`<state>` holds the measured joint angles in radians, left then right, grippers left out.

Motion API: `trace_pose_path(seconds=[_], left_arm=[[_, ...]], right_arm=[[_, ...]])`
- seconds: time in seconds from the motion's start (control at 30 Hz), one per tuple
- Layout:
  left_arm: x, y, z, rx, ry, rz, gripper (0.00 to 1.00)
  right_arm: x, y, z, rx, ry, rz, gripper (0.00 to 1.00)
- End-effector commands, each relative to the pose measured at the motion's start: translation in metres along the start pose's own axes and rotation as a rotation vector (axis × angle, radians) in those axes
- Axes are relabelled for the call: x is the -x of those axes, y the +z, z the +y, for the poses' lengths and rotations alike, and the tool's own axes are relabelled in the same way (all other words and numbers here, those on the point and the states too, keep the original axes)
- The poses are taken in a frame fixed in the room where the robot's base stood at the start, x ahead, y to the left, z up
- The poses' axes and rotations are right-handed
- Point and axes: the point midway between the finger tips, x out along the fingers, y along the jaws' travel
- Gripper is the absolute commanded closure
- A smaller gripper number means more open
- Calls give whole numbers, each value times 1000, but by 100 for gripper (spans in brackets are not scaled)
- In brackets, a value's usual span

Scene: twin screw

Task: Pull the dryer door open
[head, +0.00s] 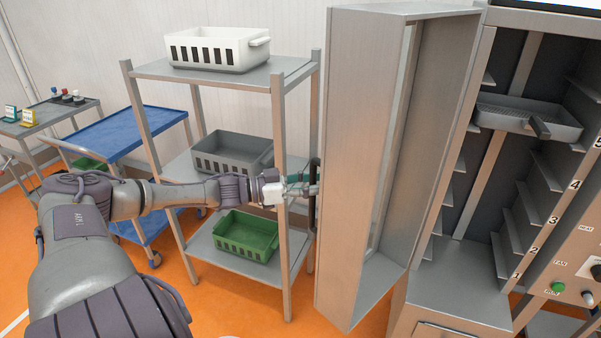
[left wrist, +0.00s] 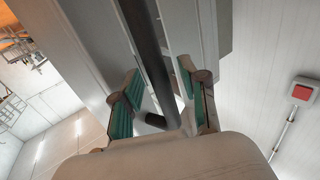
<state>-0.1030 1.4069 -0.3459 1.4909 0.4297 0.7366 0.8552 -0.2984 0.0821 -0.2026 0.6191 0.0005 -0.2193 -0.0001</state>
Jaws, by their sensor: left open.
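The dryer door (head: 352,170) is a tall metal panel that stands swung wide open, to the left of the dryer cabinet (head: 455,300). Its dark bar handle (head: 314,195) is on the door's left side. My left gripper (head: 305,185) reaches in from the left at the handle. In the left wrist view the black handle (left wrist: 150,55) runs between the two green-padded fingers of my left gripper (left wrist: 158,100). The fingers are apart, one on each side of the handle. My right gripper is not in view.
A metal rack (head: 285,110) with white, grey and green baskets stands left of the door, behind my left arm. A tray (head: 520,117) sits on a shelf inside the cabinet. A blue cart (head: 130,130) stands further left.

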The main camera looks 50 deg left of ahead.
Motion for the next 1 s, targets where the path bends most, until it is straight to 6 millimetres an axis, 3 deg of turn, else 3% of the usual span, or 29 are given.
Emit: trace_pose_path(seconds=[0.37, 1.0], left_arm=[[31, 2, 1, 0, 4, -10, 57], [104, 0, -1, -3, 0, -3, 57]], right_arm=[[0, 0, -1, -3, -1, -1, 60], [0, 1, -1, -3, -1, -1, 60]])
